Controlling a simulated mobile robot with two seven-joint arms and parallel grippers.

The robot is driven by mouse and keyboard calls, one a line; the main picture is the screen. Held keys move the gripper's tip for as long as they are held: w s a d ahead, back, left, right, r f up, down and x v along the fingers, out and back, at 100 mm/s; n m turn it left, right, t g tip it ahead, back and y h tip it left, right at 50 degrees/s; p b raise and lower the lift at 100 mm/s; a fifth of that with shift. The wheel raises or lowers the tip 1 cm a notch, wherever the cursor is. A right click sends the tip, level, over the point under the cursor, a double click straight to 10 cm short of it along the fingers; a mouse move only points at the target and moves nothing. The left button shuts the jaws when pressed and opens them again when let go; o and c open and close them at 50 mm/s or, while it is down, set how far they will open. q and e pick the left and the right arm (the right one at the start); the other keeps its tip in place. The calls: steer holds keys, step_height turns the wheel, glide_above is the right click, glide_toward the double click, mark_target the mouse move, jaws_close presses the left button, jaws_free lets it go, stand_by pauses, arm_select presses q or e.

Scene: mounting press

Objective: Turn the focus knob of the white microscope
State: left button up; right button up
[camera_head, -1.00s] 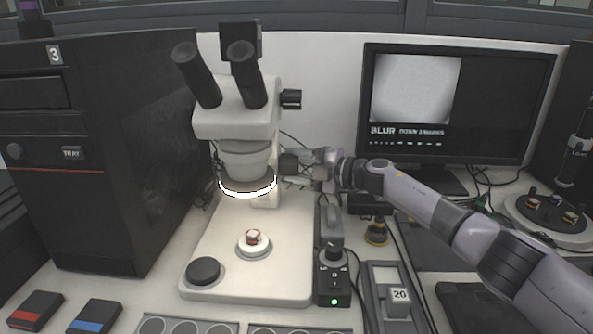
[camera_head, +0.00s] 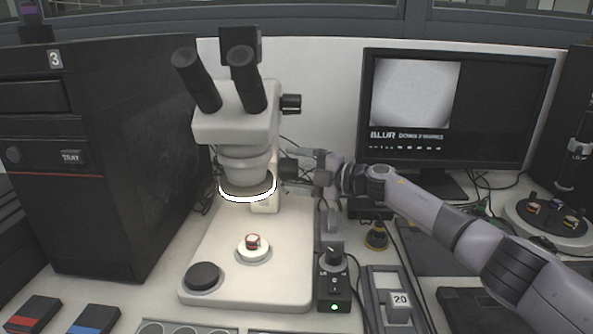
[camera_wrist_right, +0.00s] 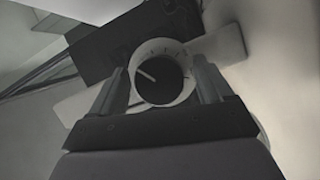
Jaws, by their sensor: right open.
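The white microscope (camera_head: 235,125) stands on its pale base, with a lit ring under its lens. Its black focus knob (camera_head: 288,168) sticks out on the right side of the column. My right gripper (camera_head: 300,172) is at this knob, coming from the right, with its fingers spread. In the right wrist view, a round dark knob face with a white pointer line and a pale marked dial (camera_wrist_right: 163,75) shows between the two open fingers (camera_wrist_right: 165,85). I cannot tell whether the fingers touch it. My left gripper is out of view.
A second black knob (camera_head: 291,103) sits higher on the microscope. A small sample (camera_head: 253,241) rests on the base. A black control box (camera_head: 333,280) stands right of the base. The monitor (camera_head: 455,105) reads "BLUR". A large black cabinet (camera_head: 100,160) is at the left.

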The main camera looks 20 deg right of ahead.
mark_target(297, 174)
steer(key=v, duration=0.7)
stand_by(0.3)
steer(key=shift+a+r+g+p, duration=0.15)
steer(key=shift+a+g+p, duration=0.65)
steer(key=shift+a+p, duration=0.35)
steer(key=shift+s+r+m+g+p, duration=0.1)
steer(key=shift+m+g+p, duration=0.3)
steer(key=shift+p, duration=0.3)
steer(key=shift+d+r+m+p, duration=0.25)
steer(key=shift+d+m+p, duration=0.1)
steer(key=shift+p, duration=0.25)
steer(key=shift+m, duration=0.55)
steer(key=shift+w+a+f, duration=0.15)
steer(key=shift+w+a, duration=0.35)
steer(key=shift+w, duration=0.25)
steer(key=shift+w+a+f, duration=0.15)
steer(key=shift+w+a, duration=0.35)
steer(key=shift+w, duration=0.3)
steer(key=shift+w+a+f, duration=0.15)
steer(key=shift+w+a, duration=0.4)
steer(key=shift+w, duration=0.2)
steer(key=shift+c, duration=0.4)
